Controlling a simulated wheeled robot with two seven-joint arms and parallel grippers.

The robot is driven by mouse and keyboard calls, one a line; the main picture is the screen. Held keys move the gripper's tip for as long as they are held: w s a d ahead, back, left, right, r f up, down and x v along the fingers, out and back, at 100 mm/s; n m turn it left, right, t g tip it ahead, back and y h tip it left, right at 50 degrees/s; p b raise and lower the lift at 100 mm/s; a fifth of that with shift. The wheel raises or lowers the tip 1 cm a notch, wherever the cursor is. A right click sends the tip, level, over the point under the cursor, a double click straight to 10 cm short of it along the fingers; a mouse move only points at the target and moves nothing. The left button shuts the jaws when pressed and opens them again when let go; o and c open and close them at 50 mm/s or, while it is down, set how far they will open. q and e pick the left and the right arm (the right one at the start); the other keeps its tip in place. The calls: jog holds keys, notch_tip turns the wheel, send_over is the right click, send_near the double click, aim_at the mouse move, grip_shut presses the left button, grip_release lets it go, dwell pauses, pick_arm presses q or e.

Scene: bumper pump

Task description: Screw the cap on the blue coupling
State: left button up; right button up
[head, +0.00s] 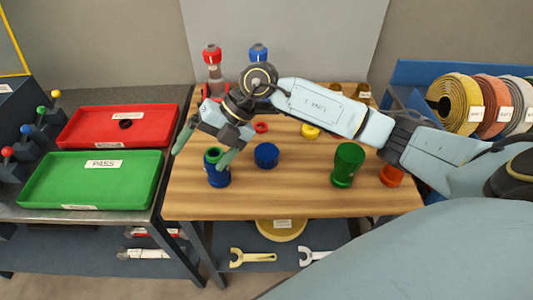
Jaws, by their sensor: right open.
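The blue coupling (218,178) stands upright near the front left of the wooden table. The gripper looks empty. My left gripper is not in view.
A yellow part (310,131) and a red ring (261,127) lie farther back. Red (80,127) and green (50,180) trays are left.

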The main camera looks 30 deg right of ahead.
jog(key=w+d+f+m+h, duration=0.15)
jog(key=d+h, duration=0.35)
jog(key=d, duration=0.5)
jog(key=r+m+g+h, duration=0.1)
jog(key=r+m+h, duration=0.1)
jog(key=h, duration=0.2)
send_over(266, 151)
jog(key=shift+s+d+f+n, duration=0.2)
jog(key=shift+d+n, duration=0.05)
jog(key=shift+d, duration=0.05)
notch_tip(266, 151, down, 8)
jog(key=shift+f, duration=0.1)
jog(key=f, duration=0.5)
jog(key=shift+w+a+f, duration=0.1)
jog(key=shift+a, duration=0.15)
